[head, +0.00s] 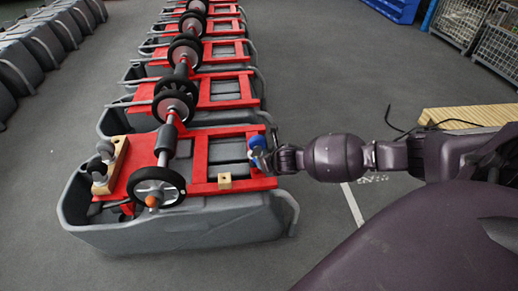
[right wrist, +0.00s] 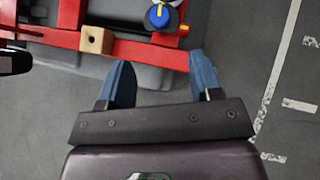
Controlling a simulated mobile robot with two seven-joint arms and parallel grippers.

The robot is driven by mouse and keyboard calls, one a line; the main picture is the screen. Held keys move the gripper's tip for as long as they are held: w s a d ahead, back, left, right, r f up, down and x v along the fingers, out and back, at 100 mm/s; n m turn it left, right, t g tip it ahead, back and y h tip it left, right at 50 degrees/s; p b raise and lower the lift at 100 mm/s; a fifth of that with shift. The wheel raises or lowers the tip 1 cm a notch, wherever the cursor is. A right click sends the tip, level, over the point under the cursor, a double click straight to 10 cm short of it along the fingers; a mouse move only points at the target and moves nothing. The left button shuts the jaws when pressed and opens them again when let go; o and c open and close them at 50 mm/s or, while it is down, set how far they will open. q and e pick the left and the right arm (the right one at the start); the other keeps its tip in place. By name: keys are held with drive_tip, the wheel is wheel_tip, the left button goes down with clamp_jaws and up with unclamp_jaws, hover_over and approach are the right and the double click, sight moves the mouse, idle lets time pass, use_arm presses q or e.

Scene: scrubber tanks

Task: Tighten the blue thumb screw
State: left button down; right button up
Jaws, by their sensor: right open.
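The blue thumb screw (head: 257,140) is at the right end of the red frame on the nearest grey tank, beside my right gripper (head: 262,157). In the right wrist view the blue thumb screw (right wrist: 157,19) shows at the top, with a yellow mark on its face. The two blue fingers of my right gripper (right wrist: 162,76) are spread apart with nothing between them. The screw lies beyond the fingertips, about in line with the gap, and appears clear of both fingers. My left gripper is in neither view.
A wooden block with a hole (head: 224,181) sits on the red frame (head: 200,150), close to the screw. A black wheel (head: 157,188) stands further left on the grey tank (head: 180,234). More tanks line up behind. Open floor lies right of the tank.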

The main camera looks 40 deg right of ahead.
drive_tip(key=b+x, duration=0.2)
drive_tip(key=x, duration=0.3)
drive_tip(key=b+x, duration=0.2)
drive_tip(key=x, duration=0.2)
drive_tip(key=shift+f, duration=0.45)
drive_tip(key=shift+w+d+f, duration=0.1)
drive_tip(key=shift+w+f, duration=0.15)
drive_tip(key=shift+w, duration=0.35)
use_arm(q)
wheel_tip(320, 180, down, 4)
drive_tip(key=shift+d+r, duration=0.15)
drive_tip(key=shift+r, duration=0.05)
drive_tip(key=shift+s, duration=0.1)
use_arm(e)
drive_tip(key=shift+r, duration=0.1)
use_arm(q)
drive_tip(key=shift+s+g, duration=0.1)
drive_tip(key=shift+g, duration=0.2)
use_arm(e)
drive_tip(key=c, duration=0.9)
